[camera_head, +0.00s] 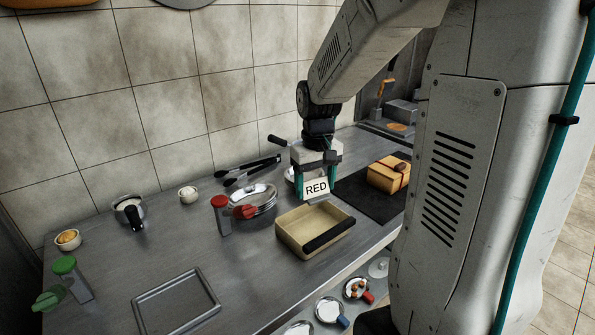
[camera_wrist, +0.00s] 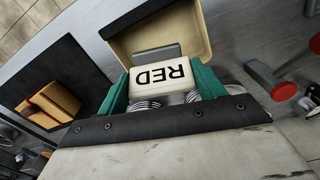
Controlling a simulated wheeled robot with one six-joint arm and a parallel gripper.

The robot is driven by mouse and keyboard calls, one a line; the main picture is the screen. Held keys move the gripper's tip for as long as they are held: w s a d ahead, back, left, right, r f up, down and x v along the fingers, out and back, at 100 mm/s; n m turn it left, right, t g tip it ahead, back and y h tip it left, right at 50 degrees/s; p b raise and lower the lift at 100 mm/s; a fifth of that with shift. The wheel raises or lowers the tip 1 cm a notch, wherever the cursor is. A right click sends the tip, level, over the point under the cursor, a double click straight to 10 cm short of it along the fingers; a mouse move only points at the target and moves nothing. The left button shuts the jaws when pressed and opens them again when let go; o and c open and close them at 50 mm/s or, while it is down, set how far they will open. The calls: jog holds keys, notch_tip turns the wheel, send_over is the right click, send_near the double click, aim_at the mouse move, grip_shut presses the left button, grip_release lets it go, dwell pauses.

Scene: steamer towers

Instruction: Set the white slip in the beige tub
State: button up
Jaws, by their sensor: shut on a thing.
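The white slip (camera_head: 317,188) carries the word RED in black letters. My gripper (camera_head: 317,182) is shut on it, with a teal finger at each side. In the head view the slip hangs upright above the back edge of the beige tub (camera_head: 297,240). The tub is an open rectangular box on the metal counter, with a black strip on its front rim. The wrist view shows the slip (camera_wrist: 163,76) between the teal fingers, with the tub (camera_wrist: 192,22) beyond it. The part of the tub behind the slip is hidden there. The slip appears apart from the tub floor.
A red-capped shaker (camera_head: 221,214) and a round steel pan (camera_head: 258,203) stand left of the tub. A dark mat (camera_head: 372,207) with a tied yellow box (camera_head: 390,175) lies to the right. An empty metal frame (camera_head: 176,302) lies at the front left. Small bowls (camera_head: 329,310) sit below the front edge.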

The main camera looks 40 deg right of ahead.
jog(key=shift+w, duration=0.35)
jog(key=shift+s, duration=0.1)
jog(key=shift+f, duration=5.25)
jog(key=shift+f, duration=0.5)
jog(key=o, duration=1.1)
